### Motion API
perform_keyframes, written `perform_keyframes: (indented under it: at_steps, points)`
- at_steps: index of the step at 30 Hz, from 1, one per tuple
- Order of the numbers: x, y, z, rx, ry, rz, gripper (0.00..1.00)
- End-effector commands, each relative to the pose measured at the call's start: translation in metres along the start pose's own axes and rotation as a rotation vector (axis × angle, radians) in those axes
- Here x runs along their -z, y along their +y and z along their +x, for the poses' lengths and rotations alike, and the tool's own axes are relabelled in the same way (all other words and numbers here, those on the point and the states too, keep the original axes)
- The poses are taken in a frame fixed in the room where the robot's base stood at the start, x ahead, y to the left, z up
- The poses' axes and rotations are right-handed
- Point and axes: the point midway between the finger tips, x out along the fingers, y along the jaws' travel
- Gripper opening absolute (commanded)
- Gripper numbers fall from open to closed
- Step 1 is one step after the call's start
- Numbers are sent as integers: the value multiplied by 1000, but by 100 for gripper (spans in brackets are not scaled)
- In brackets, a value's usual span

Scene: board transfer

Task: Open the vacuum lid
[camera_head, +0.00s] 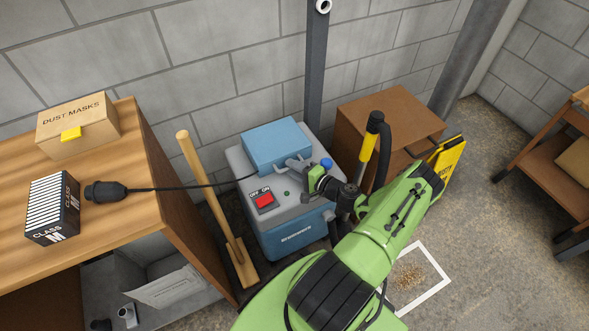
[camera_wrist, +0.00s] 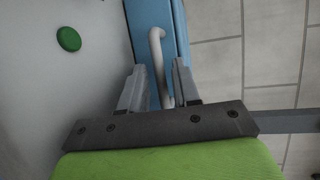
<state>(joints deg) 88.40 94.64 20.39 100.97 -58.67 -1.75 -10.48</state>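The vacuum (camera_head: 291,226) is a grey and blue box standing on the floor against the wall. Its blue lid (camera_head: 275,145) sits on top and looks closed. In the wrist view the blue lid (camera_wrist: 155,14) carries a light, bent handle (camera_wrist: 158,62). My gripper (camera_head: 298,163) is at the lid's front side. In the wrist view my gripper's fingers (camera_wrist: 160,82) stand on either side of the handle, with gaps visible beside it.
A red ON/OFF switch (camera_head: 263,201) and a green button (camera_wrist: 68,39) are on the vacuum's top. A wooden table (camera_head: 150,190) with boxes stands at left, a broom-like wooden tool (camera_head: 215,205) beside it. A brown cabinet (camera_head: 385,115) is close at right. A black cord crosses to the vacuum.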

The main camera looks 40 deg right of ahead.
Motion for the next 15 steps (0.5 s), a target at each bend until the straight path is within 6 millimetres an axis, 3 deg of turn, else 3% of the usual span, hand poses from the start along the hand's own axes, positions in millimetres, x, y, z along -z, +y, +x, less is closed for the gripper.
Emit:
perform_keyframes:
  at_steps: [1, 6, 15]
  points:
    - [0, 0, 0, 0, 0, 0, 23]
    - [0, 0, 0, 0, 0, 0, 0]
    - [0, 0, 0, 0, -1, 0, 0]
